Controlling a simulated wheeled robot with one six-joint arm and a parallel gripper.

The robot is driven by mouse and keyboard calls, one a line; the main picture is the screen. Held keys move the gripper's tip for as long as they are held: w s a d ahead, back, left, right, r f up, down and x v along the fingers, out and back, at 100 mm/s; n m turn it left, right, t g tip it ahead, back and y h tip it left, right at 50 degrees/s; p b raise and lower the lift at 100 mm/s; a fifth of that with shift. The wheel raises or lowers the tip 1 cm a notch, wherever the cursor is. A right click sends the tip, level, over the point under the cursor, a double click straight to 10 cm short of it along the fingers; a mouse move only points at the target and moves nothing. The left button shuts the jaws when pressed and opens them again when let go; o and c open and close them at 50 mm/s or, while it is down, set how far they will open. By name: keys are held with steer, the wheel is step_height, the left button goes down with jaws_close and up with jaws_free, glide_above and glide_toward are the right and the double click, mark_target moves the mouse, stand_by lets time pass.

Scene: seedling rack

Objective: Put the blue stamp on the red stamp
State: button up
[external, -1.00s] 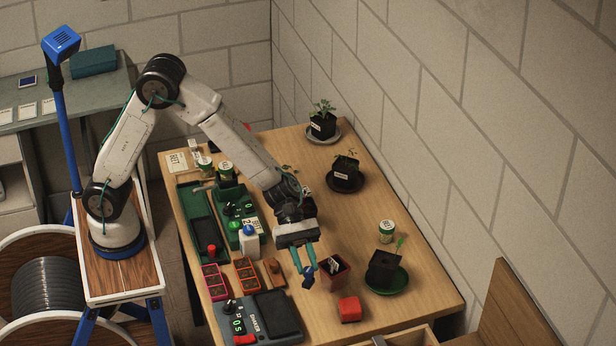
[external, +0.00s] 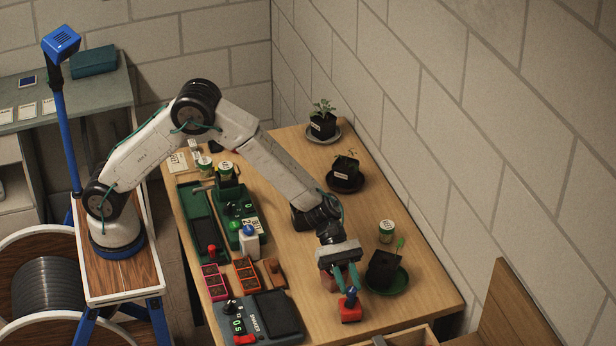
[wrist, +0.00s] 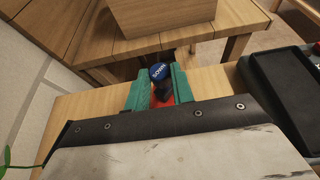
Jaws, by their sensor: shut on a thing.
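The blue stamp (external: 351,293) is between the green fingers of my gripper (external: 348,282), low over the front of the table. In the wrist view the blue stamp (wrist: 160,73) shows its round labelled end between the fingertips (wrist: 157,88). The red stamp (external: 350,312) sits on the wooden table directly below it. A red patch of it shows under the blue stamp in the wrist view (wrist: 163,98). The blue stamp appears on or just above the red one; I cannot tell whether they touch. My gripper is shut on the blue stamp.
A black pot on a green saucer (external: 397,288) stands close to the right of my gripper. A dark device (external: 272,312) with a black pad lies to the left. A brown block (external: 276,272) and small trays (external: 247,273) are also left. The table's front edge is near.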

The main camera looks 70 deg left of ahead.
steer(key=o, duration=1)
steer(key=shift+f, duration=0.15)
